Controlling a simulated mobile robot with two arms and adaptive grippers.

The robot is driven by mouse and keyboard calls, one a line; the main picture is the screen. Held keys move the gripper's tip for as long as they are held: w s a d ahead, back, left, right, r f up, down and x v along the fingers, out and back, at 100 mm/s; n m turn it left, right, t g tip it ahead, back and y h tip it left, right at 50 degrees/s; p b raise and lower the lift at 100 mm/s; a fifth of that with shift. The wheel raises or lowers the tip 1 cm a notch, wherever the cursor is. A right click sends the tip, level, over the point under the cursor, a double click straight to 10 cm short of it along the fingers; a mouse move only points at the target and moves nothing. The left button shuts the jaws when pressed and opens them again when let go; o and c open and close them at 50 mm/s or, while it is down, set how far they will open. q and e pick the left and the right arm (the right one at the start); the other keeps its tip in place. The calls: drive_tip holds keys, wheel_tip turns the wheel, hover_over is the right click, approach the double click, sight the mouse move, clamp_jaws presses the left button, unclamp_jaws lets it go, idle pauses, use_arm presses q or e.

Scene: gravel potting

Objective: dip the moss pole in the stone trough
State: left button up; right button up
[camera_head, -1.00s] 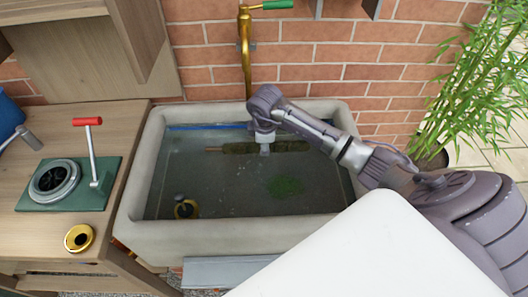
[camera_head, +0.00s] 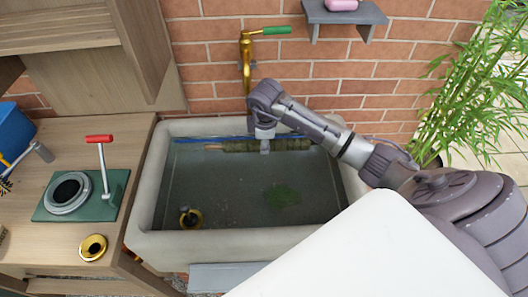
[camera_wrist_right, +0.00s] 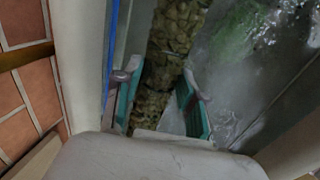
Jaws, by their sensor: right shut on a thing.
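The stone trough (camera_head: 235,241) is a pale basin against the brick wall, holding dark water. The moss pole (camera_head: 222,147) lies level along the trough's back side, brown-green with a thin bare stick at its left end. My right gripper (camera_head: 265,148) reaches down from above and is shut on the pole near its middle. In the right wrist view the mossy pole (camera_wrist_right: 168,48) runs between the two green-padded fingers (camera_wrist_right: 160,102). I cannot tell whether the pole touches the water. My left gripper is not in view.
A brass tap (camera_head: 246,62) with a green lever stands behind the trough. A green patch (camera_head: 282,196) and a brass drain fitting (camera_head: 190,217) show in the water. A wooden bench with a red-handled device (camera_head: 84,194) stands left. A bamboo plant (camera_head: 480,90) stands right.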

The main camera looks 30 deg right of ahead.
drive_tip(key=shift+r+p, duration=1.8)
drive_tip(key=shift+r, duration=0.9)
drive_tip(key=shift+r+p, duration=1.2)
drive_tip(key=shift+r, duration=0.35)
drive_tip(key=shift+f, duration=0.1)
